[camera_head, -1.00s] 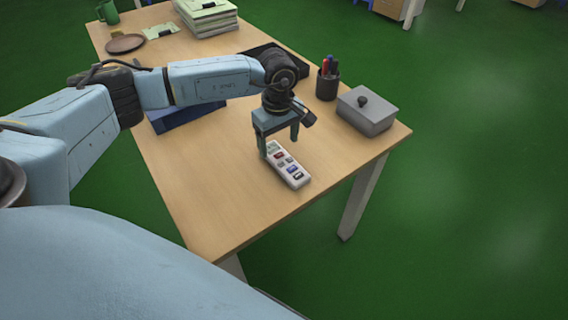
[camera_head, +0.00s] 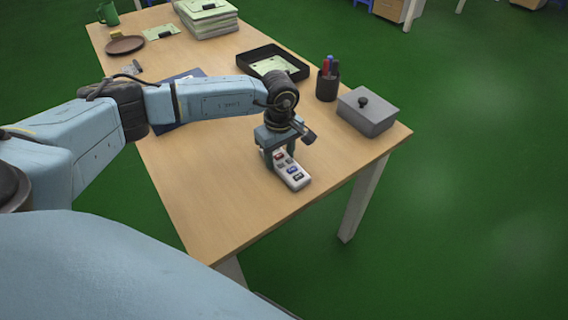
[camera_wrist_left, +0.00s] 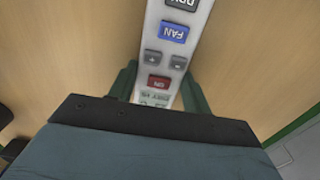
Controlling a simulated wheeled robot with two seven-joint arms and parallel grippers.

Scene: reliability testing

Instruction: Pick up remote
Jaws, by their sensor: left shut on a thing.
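The white remote (camera_head: 293,174) with red, blue and dark buttons lies on the wooden table (camera_head: 215,190) near its front right part. It also shows in the left wrist view (camera_wrist_left: 174,50), where its far end runs out of the picture at the top. My left gripper (camera_head: 281,158) points down over the remote's rear end and is shut on it, one finger on each side. In the left wrist view the fingers (camera_wrist_left: 158,90) flank the remote near its red button. The gripper body hides the rear end of the remote. My right gripper is not in view.
A grey lidded box (camera_head: 368,112) and a dark pen cup (camera_head: 327,84) stand right of the gripper. Behind are a black tray (camera_head: 300,68), a paper stack (camera_head: 210,22), a brown plate (camera_head: 125,44) and a green mug (camera_head: 107,13). The front table area is clear.

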